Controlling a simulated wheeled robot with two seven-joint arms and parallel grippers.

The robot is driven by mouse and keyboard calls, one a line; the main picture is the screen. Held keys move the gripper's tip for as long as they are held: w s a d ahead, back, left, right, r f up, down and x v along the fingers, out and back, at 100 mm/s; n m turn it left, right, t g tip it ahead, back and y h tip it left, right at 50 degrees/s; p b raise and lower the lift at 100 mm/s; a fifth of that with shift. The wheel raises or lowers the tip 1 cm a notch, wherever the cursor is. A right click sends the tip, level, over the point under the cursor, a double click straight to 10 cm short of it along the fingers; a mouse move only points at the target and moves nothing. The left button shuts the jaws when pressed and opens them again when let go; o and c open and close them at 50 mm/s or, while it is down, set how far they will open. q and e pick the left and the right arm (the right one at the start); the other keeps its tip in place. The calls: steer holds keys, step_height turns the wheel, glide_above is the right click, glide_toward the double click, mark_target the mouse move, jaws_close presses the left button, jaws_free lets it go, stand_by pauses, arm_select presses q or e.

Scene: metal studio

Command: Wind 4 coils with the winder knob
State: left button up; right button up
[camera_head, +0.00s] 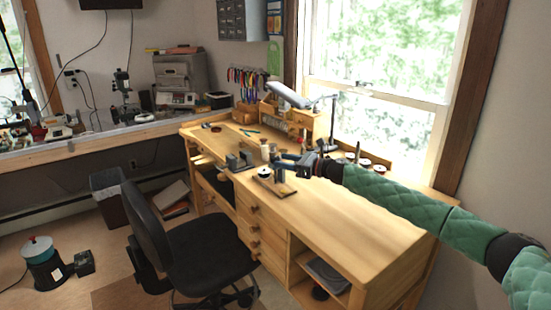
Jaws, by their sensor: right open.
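My right arm comes in from the right over the wooden workbench (345,215). Its gripper (283,162) is open, low above the middle of the bench, pointing left. A small dark metal device (239,161) stands near the bench's front edge, left of the gripper; it may be the winder. Just below the fingers are a round black piece with a white top (265,173) and a small wood-and-metal tool (281,187). I cannot tell which part is the winder knob, and no coils can be made out. I cannot tell whether the fingers touch anything. My left gripper is out of view.
A lamp (292,96) and a small wooden drawer unit (292,119) stand at the back of the bench. Several jars (365,162) line the window side. A black chair (190,240) stands in front. The bench's right part is bare beneath my arm.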

steer(key=shift+p+x, duration=0.65)
steer(key=shift+x, duration=2.15)
steer(key=c, duration=1)
